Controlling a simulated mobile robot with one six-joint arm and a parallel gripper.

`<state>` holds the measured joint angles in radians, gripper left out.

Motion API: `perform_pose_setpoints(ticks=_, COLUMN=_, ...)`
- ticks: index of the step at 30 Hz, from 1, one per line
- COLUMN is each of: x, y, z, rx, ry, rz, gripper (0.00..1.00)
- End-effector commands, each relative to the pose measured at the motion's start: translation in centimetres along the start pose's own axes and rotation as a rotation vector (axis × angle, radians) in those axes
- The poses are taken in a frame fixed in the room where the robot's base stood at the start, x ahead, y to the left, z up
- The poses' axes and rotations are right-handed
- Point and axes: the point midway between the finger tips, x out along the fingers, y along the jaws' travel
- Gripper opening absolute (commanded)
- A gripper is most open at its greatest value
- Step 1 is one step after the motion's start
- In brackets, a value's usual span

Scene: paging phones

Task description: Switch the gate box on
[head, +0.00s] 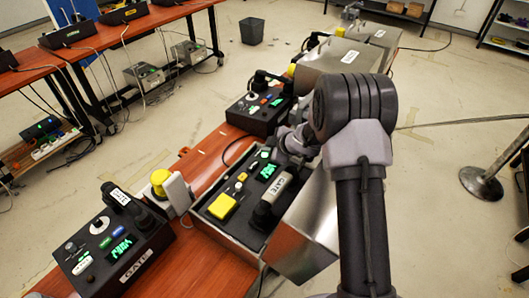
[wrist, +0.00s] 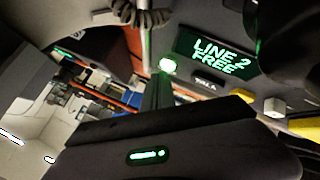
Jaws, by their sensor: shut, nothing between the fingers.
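An open metal case with a dark panel (head: 215,222) is in the middle of the head view. It carries a handset labelled GATE (head: 275,195), a yellow square (head: 222,206) and a green display (head: 267,172). In the wrist view the display (wrist: 217,57) reads LINE 2 FREE. A dark box (head: 158,243) at lower left also bears a GATE label (head: 137,266). My gripper (wrist: 160,80) is shut and empty. Its fingertips are close to a glowing green light (wrist: 167,65) on the panel; I cannot tell whether they touch. The arm partly hides the case in the head view.
A yellow-topped white device (head: 176,192) stands between the two boxes. Another dark phone box (head: 257,113) and a metal case (head: 336,72) lie beyond. A metal post base (head: 484,184) stands at right. The floor at upper right is largely clear.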

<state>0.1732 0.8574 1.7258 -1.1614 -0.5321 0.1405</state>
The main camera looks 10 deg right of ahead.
Motion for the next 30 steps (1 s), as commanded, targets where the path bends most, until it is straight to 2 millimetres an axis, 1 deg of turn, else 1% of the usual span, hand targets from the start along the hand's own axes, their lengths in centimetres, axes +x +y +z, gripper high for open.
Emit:
perform_pose_setpoints(ticks=5, x=-0.2, y=0.2, z=-0.2, rx=0.0, ry=0.0, rz=0.0, gripper=0.0)
perform_pose_setpoints(ticks=19, x=-4.3, y=3.1, z=-3.1, rx=0.0, ry=0.0, rz=0.0, gripper=0.0)
perform_pose_setpoints(ticks=30, x=-4.1, y=3.0, z=-3.0, rx=0.0, ry=0.0, rz=0.0, gripper=0.0)
